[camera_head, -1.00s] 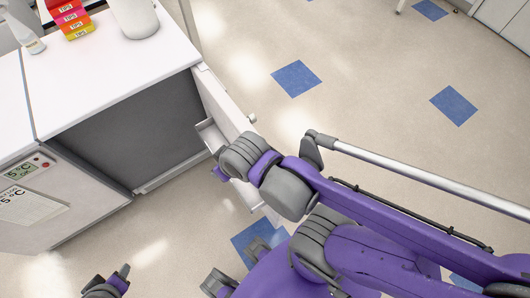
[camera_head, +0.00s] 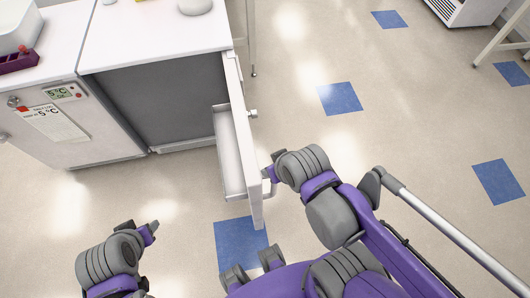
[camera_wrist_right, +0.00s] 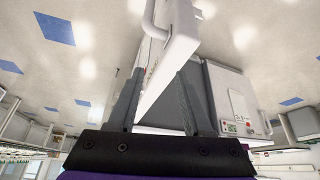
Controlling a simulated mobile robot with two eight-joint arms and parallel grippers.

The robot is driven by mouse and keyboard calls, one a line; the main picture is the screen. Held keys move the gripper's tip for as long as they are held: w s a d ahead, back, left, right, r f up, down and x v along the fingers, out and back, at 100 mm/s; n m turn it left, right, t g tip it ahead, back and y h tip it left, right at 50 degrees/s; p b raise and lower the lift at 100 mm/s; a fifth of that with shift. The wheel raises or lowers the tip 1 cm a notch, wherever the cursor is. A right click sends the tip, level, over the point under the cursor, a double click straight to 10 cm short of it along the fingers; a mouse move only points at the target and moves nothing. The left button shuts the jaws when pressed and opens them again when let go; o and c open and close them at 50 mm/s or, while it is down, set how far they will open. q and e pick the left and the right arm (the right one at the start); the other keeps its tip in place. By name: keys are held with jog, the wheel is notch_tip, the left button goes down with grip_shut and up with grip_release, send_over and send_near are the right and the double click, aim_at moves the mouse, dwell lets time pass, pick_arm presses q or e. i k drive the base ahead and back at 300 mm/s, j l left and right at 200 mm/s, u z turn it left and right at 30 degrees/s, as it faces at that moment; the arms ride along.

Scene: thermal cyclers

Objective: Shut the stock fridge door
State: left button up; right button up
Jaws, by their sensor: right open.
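The stock fridge (camera_head: 160,100) stands open, its dark grey interior facing me. Its white door (camera_head: 236,95) swings out toward me from the fridge's right side, with a shelf bin (camera_head: 232,155) on its inner face. My right gripper (camera_head: 268,180) is at the outer side of the door, near its free end. In the right wrist view the gripper (camera_wrist_right: 158,100) is open, with the door (camera_wrist_right: 172,45) and its handle (camera_wrist_right: 150,22) ahead of and partly between the fingers; contact cannot be told. My left gripper (camera_head: 153,228) is low at left, away from the door; its jaw opening is unclear.
A purple rack (camera_head: 18,62) and a white rounded item (camera_head: 195,6) sit on top. Floor right of the door is clear.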

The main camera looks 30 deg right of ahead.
aim_at(242, 177)
jog(key=k+l, duration=0.3)
jog(key=l, duration=0.15)
jog(key=k+l, duration=0.3)
jog(key=l+z, duration=0.15)
jog(key=l, duration=0.45)
jog(key=i+l+z, duration=0.25)
jog(key=i+l, duration=0.05)
jog(key=l, duration=0.1)
